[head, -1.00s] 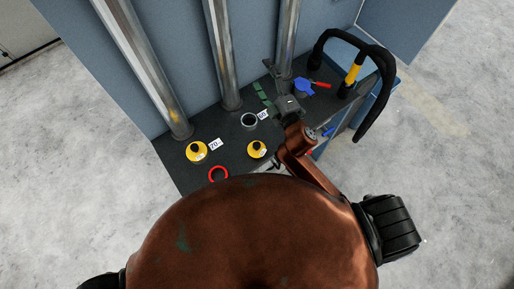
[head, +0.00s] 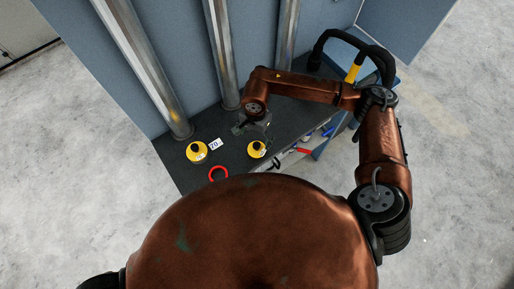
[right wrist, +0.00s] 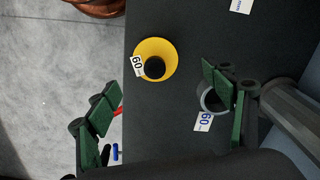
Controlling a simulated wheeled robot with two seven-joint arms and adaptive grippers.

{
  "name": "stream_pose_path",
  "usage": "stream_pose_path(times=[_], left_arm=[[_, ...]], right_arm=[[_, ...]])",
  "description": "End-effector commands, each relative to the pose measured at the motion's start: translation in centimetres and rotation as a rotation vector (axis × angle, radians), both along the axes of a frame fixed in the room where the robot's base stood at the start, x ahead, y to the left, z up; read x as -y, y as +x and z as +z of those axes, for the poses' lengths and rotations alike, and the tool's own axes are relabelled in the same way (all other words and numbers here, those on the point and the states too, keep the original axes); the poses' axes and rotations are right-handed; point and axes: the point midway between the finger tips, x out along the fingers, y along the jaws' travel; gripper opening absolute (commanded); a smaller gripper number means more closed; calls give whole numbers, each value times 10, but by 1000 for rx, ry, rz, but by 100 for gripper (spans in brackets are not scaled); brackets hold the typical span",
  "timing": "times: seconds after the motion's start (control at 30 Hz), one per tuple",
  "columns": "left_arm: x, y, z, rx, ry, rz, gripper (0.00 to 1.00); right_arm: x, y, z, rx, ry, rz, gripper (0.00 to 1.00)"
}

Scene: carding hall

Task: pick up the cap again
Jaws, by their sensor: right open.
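A yellow cap (head: 257,149) with a black knob sits on the dark bench top. In the right wrist view this cap (right wrist: 170,50) carries a 60 label. A second yellow cap (head: 197,152) stands further left beside a 70 card. My right gripper (head: 250,128) hangs just behind the 60 cap in the head view. In the right wrist view the gripper (right wrist: 160,88) is open and empty, its green-padded fingers wide apart, the cap above the gap between them. A grey ring-shaped socket (right wrist: 206,101) lies partly behind one finger. My left gripper is out of view.
A red ring (head: 218,173) lies at the bench's front edge. Upright metal pipes (head: 219,50) stand along the back. A black hose-like loop (head: 318,50) is at the back right. Blue and red tools (head: 304,150) lie right of the 60 cap. A 60 card (right wrist: 203,121) lies beside the socket.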

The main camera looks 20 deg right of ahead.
Motion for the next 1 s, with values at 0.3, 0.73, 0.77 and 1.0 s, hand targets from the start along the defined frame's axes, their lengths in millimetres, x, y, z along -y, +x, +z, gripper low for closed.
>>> stream_pose_path(times=[0.3, 0.73, 0.77, 1.0], left_arm=[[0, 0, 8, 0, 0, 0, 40], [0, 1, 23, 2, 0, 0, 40], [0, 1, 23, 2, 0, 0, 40], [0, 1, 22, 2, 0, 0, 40]], right_arm=[[6, -1, -30, 0, -19, 2, 75], [6, -5, -76, 2, -17, 2, 75], [6, -4, -77, 3, -18, 2, 75], [6, -4, -77, 3, -16, 3, 69]])
